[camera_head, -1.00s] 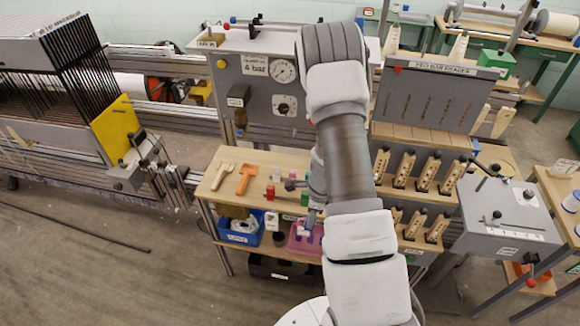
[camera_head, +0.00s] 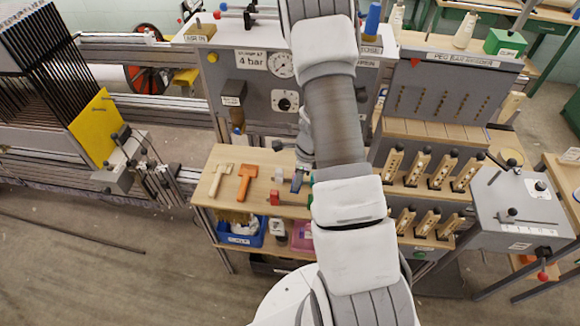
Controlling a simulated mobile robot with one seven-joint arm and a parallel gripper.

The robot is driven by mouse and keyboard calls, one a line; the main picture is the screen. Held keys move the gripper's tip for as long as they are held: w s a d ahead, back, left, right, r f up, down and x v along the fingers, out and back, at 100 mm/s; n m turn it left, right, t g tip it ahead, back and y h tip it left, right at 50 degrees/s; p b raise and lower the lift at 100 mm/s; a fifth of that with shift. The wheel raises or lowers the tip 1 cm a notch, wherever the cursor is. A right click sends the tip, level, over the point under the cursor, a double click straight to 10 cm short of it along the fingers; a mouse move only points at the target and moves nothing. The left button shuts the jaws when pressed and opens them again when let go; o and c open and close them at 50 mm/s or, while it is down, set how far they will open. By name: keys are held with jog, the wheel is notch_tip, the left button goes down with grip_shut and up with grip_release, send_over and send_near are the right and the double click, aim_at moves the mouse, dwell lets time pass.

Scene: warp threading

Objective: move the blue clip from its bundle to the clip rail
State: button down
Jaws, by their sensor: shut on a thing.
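My gripper (camera_head: 298,181) is over the wooden bench, left of my forearm, largely seen from above and partly hidden by my arm. It is shut on a small bluish piece, which I take to be the blue clip; its outline is hard to make out. A red block (camera_head: 274,197) and a green piece (camera_head: 310,201) are at the bench's front edge, close to the gripper. Two rows of upright wooden pieces with dark fittings (camera_head: 421,166) stand on shelves at right. I cannot pick out the clip's bundle or the clip rail with certainty.
Below are a blue bin (camera_head: 241,236) and a pink bin (camera_head: 303,237). A gauge panel (camera_head: 232,60) stands behind. A grey box (camera_head: 520,205) is at right.

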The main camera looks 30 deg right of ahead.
jog(key=shift+w+f, duration=0.1)
jog(key=shift+w, duration=0.35)
jog(key=b, duration=0.7)
send_over(293, 202)
jog(key=f, duration=0.7)
jog(key=shift+s+d+f, duration=0.15)
jog(key=shift+d+f, duration=0.05)
jog(key=shift+d, duration=0.2)
jog(key=shift+f+b, duration=0.75)
jog(key=shift+f, duration=0.35)
jog(key=c, duration=0.6)
grip_release()
jog(key=shift+o, duration=0.2)
jog(key=shift+r, duration=0.1)
notch_tip(293, 202, up, 17)
jog(key=s+d+p, duration=0.1)
jog(key=d+p, duration=0.1)
jog(key=shift+s+d+p, duration=0.3)
jog(key=shift+s+p, duration=0.05)
jog(key=shift+p, duration=0.05)
